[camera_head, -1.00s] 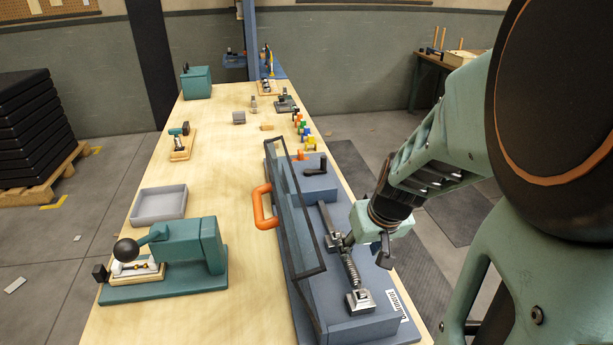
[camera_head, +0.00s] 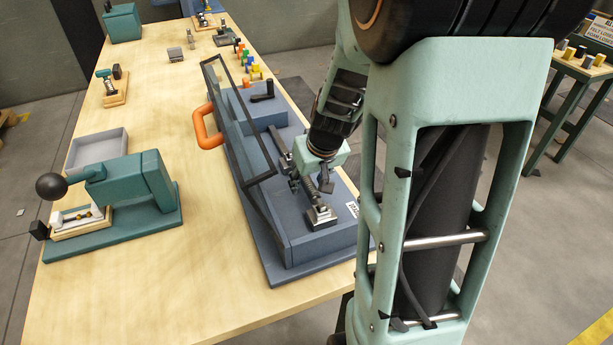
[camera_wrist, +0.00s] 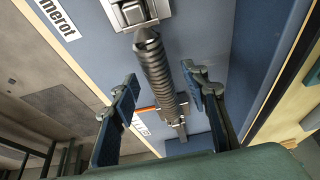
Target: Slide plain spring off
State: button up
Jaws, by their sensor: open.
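The spring (camera_wrist: 155,72) is a dark grey coil on a rod along the blue machine (camera_wrist: 205,35). One end faces a metal block (camera_wrist: 135,12), which also shows in the head view (camera_head: 320,217). My gripper (camera_wrist: 161,88) is open, with one finger on each side of the spring in the wrist view. I cannot tell whether either finger touches it. In the head view my gripper (camera_head: 311,184) is over the machine bed (camera_head: 300,232) and hides most of the spring.
A tilted clear guard with a dark frame (camera_head: 238,125) and an orange handle (camera_head: 207,127) stands left of the rod. A green press (camera_head: 130,190), a grey tray (camera_head: 98,150) and several coloured pegs (camera_head: 245,58) are on the table. The table front is clear.

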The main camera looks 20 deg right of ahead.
aim_at(309, 182)
grip_shut()
jog(key=shift+r, duration=0.1)
jog(key=shift+r, duration=0.1)
jog(key=shift+r+p, duration=2.1)
jog(key=shift+r, duration=0.5)
